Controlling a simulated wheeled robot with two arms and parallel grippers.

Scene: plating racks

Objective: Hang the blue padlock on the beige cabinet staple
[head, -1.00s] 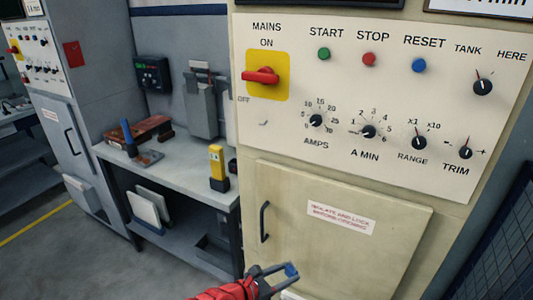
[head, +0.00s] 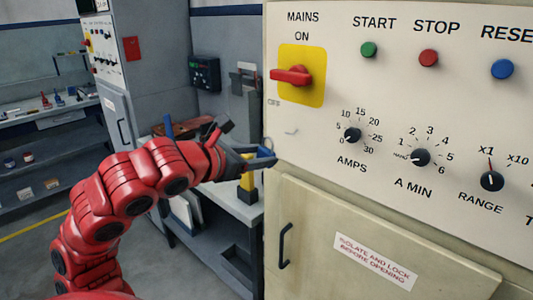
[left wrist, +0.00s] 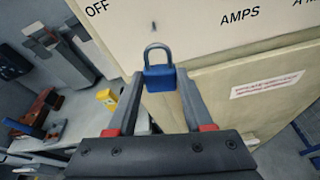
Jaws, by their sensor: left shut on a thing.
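The blue padlock (left wrist: 160,78) is between the fingertips of my left gripper (left wrist: 158,88) in the left wrist view, with its grey shackle arching upward. In the head view my left gripper (head: 262,159) is shut on the padlock (head: 266,152), at the left edge of the beige cabinet (head: 330,190). The staple (head: 291,132) is a small metal piece on the cabinet face below the mains switch. It also shows small and dark above the shackle in the left wrist view (left wrist: 153,27). Shackle and staple look apart. My right gripper is not in view.
The red mains switch (head: 292,76) sits above the staple and the AMPS knob (head: 352,135) to its right. The cabinet door (head: 370,240) with its dark handle (head: 285,246) is below. A yellow and black item (head: 248,187) stands on the bench behind my gripper.

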